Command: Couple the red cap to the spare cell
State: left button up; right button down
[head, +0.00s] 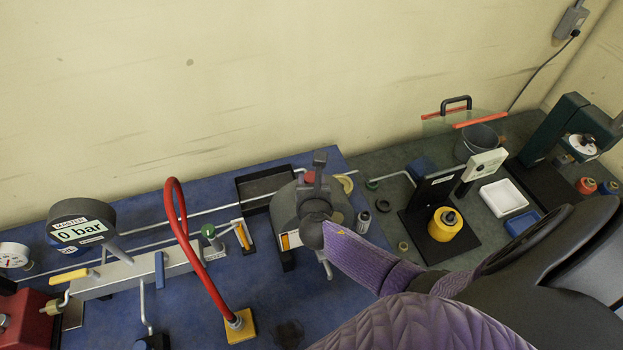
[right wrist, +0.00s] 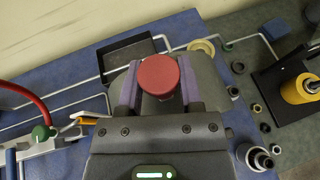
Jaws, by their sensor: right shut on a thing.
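The red cap (right wrist: 158,76) is between the purple-lined fingers of my right gripper (right wrist: 160,90) in the right wrist view. In the head view the red cap (head: 310,178) shows small and partly hidden beside my right gripper (head: 316,187), over a grey rounded body (head: 287,205). I cannot tell whether the cap touches that body. I cannot tell for sure which thing is the spare cell. A yellow cylinder (head: 445,223) with a dark top stands on a black base to the right, and a small silver cylinder (head: 363,222) stands nearer. My left gripper is not in view.
A black tray (head: 250,185) lies behind the grey body. A red hose (head: 200,260) loops up from a yellow block (head: 240,325) at left. A gauge reading 0 bar (head: 82,229) stands far left. A white tray (head: 503,197) is at right, with small rings (head: 403,246) between.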

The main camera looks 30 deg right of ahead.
jog(key=shift+c, duration=0.9)
grip_release()
jog(key=shift+s, duration=0.1)
jog(key=p+v, duration=0.1)
jog(key=v, duration=0.8)
jog(key=shift+s+a+p, duration=0.3)
jog(key=shift+p, duration=0.05)
